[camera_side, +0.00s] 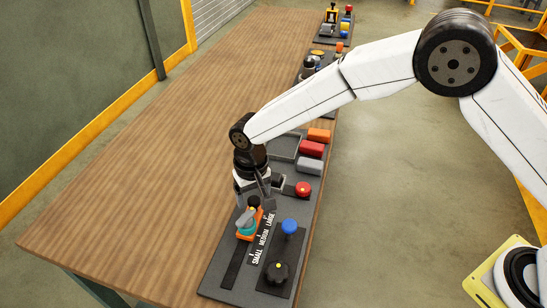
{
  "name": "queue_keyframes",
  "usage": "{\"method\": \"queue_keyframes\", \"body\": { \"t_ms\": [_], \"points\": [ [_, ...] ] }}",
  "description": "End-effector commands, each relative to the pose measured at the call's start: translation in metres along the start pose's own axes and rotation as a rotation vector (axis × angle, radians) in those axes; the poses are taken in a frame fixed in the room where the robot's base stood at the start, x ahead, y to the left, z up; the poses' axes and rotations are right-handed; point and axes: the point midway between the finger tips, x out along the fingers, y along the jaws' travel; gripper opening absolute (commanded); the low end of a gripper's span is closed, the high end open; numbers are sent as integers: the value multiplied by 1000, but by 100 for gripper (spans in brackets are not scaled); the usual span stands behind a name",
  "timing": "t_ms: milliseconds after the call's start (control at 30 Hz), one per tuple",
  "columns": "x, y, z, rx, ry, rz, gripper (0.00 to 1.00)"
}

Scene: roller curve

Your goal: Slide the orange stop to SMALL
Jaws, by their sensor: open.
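The orange stop (243,236) sits on a dark slide track (232,270) on a grey panel, with a teal and grey piece on top of it. It stands beside the MEDIUM to LARGE part of the white-lettered scale (263,240); its exact mark is hard to tell. The SMALL end of the scale is nearer the camera. My gripper (255,198) points down just behind and above the stop, with its jaws open.
A blue knob (289,227) and a black dial (276,271) stand right of the scale. A red button (303,188) is close to my gripper's right. Orange, red and grey blocks (312,149) lie farther back beside a tray. The wooden table (150,190) is clear on the left.

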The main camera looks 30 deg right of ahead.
Motion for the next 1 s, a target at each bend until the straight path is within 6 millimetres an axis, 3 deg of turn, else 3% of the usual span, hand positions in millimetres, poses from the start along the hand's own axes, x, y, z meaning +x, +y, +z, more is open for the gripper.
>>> {"method": "queue_keyframes", "body": {
  "t_ms": [200, 467, 700, 1000],
  "points": [
    [11, 0, 0, 0, 0, 0, 78],
    [12, 0, 0, 0, 1, -1, 78],
    [12, 0, 0, 0, 1, -1, 2],
    [11, 0, 0, 0, 1, -1, 0]
  ]
}}
